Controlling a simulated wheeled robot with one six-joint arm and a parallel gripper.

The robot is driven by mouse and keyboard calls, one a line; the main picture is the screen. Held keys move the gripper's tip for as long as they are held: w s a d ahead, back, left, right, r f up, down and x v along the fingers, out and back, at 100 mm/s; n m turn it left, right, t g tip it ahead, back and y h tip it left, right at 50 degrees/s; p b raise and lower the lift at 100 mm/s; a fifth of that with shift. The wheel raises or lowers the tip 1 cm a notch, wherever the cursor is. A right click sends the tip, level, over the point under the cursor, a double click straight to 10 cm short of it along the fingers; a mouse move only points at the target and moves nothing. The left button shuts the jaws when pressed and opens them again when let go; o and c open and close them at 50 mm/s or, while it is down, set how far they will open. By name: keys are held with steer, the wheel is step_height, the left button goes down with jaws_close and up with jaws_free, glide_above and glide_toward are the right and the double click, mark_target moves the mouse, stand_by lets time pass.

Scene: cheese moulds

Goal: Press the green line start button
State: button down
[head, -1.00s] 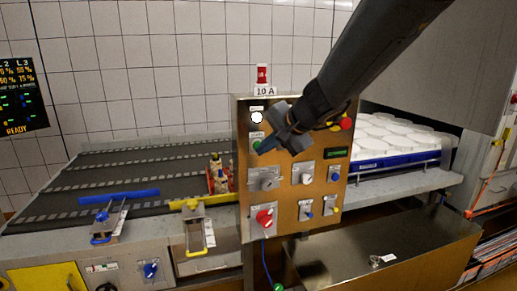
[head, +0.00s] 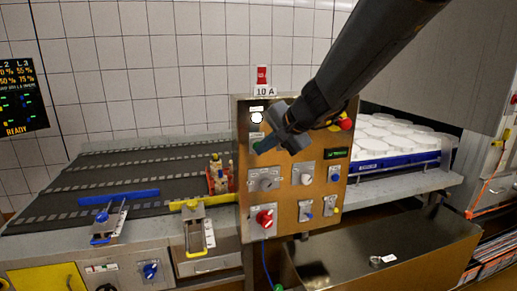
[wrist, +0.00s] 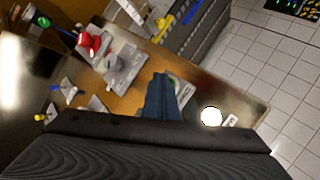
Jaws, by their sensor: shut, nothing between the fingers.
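The green start button (head: 256,137) is on the upper left of the brass-coloured control panel (head: 285,225), below a lit white lamp (head: 256,118). It is mostly hidden behind my fingers; a bit of green also shows beside them in the wrist view (wrist: 172,82). My gripper (head: 261,148) is shut and empty, its blue-grey fingertips pointing at the panel at the button's lower edge. In the wrist view the fingers (wrist: 160,90) overlap the button's place. I cannot tell whether they touch it.
Grey knobs (head: 264,179), a red knob (head: 265,218) and a red emergency button (head: 346,123) are nearby on the panel. A conveyor (head: 120,180) runs left; a blue tray of white moulds (head: 400,159) stands right. A metal bin (head: 400,245) is below.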

steer(key=shift+w, duration=0.15)
stand_by(0.5)
steer(key=shift+s+d+b, duration=0.25)
steer(key=shift+s+b, duration=0.15)
steer(key=shift+s, duration=0.5)
steer(key=shift+s, duration=0.1)
steer(key=s, duration=0.2)
steer(key=s+d+b, duration=0.1)
steer(key=s, duration=0.1)
steer(key=shift+s+d, duration=0.2)
steer(key=shift+s, duration=0.1)
steer(key=s+d+f+n+g+h, duration=0.3)
steer(key=s+d+f+n, duration=0.1)
steer(key=s+d+f, duration=0.4)
steer(key=s+d+f+n+g+h, duration=0.3)
steer(key=s+d+f, duration=0.5)
steer(key=s+f, duration=0.5)
steer(key=shift+f+n, duration=0.3)
steer(key=shift+n, duration=0.1)
